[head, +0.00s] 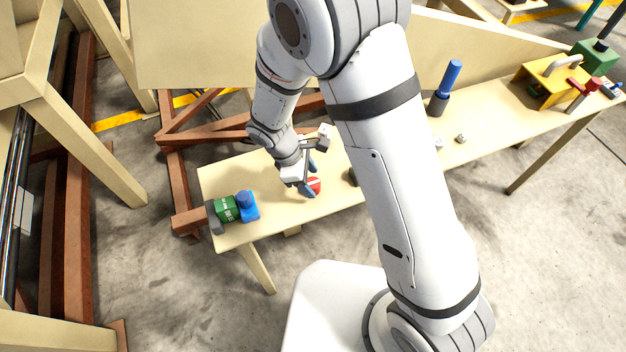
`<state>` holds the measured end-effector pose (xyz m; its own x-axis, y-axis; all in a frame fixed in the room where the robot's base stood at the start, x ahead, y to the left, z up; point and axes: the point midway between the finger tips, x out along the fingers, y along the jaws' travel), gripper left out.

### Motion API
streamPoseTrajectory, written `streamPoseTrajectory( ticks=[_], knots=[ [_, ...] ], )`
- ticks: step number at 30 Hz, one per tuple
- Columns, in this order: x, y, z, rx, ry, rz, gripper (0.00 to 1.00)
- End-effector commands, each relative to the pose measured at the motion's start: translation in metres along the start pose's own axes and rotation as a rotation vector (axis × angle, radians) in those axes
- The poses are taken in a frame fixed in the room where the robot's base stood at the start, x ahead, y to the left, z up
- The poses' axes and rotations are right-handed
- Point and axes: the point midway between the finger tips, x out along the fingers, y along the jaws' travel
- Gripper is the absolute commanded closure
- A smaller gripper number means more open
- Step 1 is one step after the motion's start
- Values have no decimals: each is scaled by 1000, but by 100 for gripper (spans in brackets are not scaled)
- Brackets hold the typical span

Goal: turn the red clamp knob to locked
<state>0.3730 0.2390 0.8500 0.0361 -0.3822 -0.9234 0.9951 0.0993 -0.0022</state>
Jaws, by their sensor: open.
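A small red round part with a pale stripe, which looks like the red clamp knob (315,185), is on the left part of the bench, near its front edge. My gripper (309,178) is open, with its blue-grey fingers right at the knob. One finger covers part of the knob's left side. I cannot tell whether the fingers touch it or stand around it. The knob's mount and any locked mark are too small or hidden to read.
The bench (226,176) runs to the upper right. A green and blue device (229,208) sits at its left end. A dark part (353,177) is just right of the knob, partly behind my arm. A blue-handled tool (449,78) and a yellow box (545,86) stand farther right.

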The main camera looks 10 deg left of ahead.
Motion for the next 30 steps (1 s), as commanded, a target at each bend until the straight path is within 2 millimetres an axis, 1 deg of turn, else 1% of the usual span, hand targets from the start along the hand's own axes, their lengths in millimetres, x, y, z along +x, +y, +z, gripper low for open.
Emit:
streamPoseTrajectory(
  ticks=[1,3,6,15,30],
  knots=[
    [7,0,0,1,-1,-1,43],
    [15,0,0,0,-2,-1,43],
    [21,0,0,1,0,0,43],
    [24,0,0,1,1,1,43],
    [23,0,-1,1,1,2,84]
  ],
)
